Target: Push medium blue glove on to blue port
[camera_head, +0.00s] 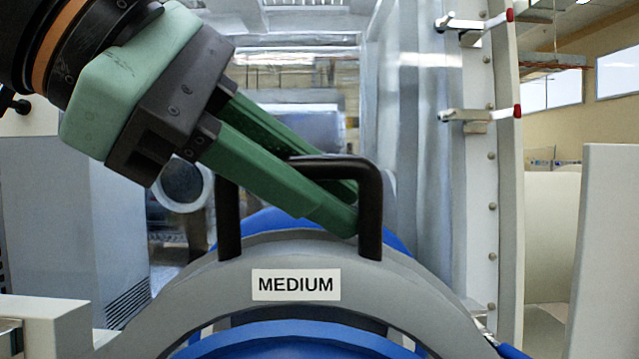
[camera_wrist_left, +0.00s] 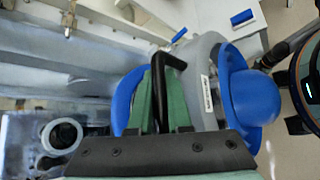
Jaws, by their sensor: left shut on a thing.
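The medium glove unit has a grey ring (camera_head: 400,285) with a "MEDIUM" label (camera_head: 296,284) and a black handle (camera_head: 371,200) on top. Blue parts show behind and below the ring in the head view. In the left wrist view the grey ring (camera_wrist_left: 204,55) has a blue disc on one side and a rounded blue glove part (camera_wrist_left: 252,97) on the other. My left gripper (camera_head: 350,205) comes in from the upper left, its green fingers shut on the black handle near its right post. The port face behind the ring is mostly hidden. My right gripper is not seen.
A pale upright frame (camera_head: 480,170) with red-tipped clamps (camera_head: 480,114) stands right of the ring. A white panel (camera_head: 606,250) is at the far right. A grey cabinet (camera_head: 65,210) stands at left. Glazing and a round opening (camera_head: 180,182) show behind.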

